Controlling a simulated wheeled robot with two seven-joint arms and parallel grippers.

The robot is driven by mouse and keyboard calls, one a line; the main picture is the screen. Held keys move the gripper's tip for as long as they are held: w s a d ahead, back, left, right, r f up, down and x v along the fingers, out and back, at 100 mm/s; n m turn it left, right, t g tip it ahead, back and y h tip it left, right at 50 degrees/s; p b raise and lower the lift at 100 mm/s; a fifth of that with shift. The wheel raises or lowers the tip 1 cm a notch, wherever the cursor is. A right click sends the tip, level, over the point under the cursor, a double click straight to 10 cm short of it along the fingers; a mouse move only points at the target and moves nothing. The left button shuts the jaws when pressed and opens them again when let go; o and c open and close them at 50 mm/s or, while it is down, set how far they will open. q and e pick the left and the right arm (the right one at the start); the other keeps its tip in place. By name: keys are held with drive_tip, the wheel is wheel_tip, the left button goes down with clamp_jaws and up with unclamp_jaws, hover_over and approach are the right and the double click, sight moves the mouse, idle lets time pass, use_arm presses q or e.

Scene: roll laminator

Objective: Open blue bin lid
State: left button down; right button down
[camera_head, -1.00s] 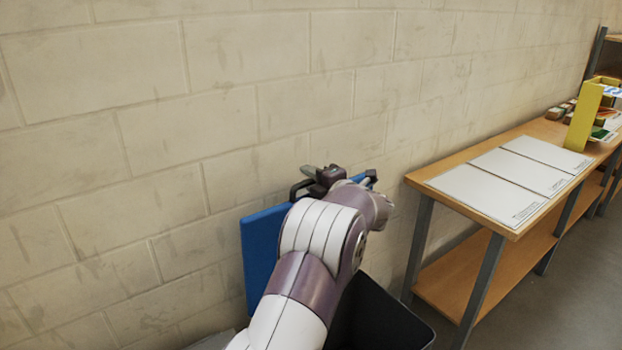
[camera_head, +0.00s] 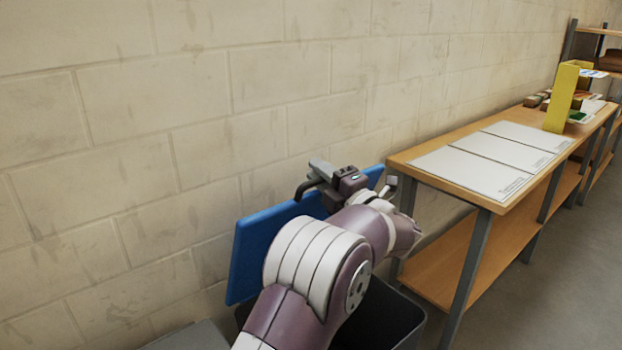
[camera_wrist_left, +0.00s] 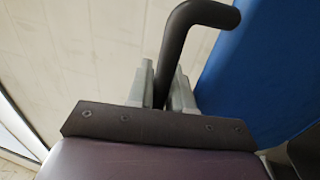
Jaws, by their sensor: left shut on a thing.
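The blue bin lid (camera_head: 262,238) stands steeply raised at the back of the dark bin (camera_head: 385,325), close to the wall. My left arm hides much of the lid and part of the bin opening. A black bent handle (camera_head: 305,190) is at the lid's upper edge. My left gripper (camera_head: 322,170) is at this handle. In the left wrist view, the fingers of my left gripper (camera_wrist_left: 163,88) are shut on the black handle (camera_wrist_left: 176,45), with the blue lid (camera_wrist_left: 262,75) to the right. My right gripper is not in view.
A wooden table (camera_head: 405,172) with white sheets (camera_head: 490,160) on it stands right of the bin. A yellow stand (camera_head: 562,98) is at its far end. The block wall (camera_head: 190,110) is close behind the lid. Grey floor (camera_head: 545,270) is clear at the right.

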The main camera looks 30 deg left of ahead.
use_arm(q)
drive_tip(key=c, duration=1.4)
unclamp_jaws()
drive_tip(key=p+v, duration=0.1)
drive_tip(key=v, duration=1.1)
drive_tip(key=shift+d, duration=0.35)
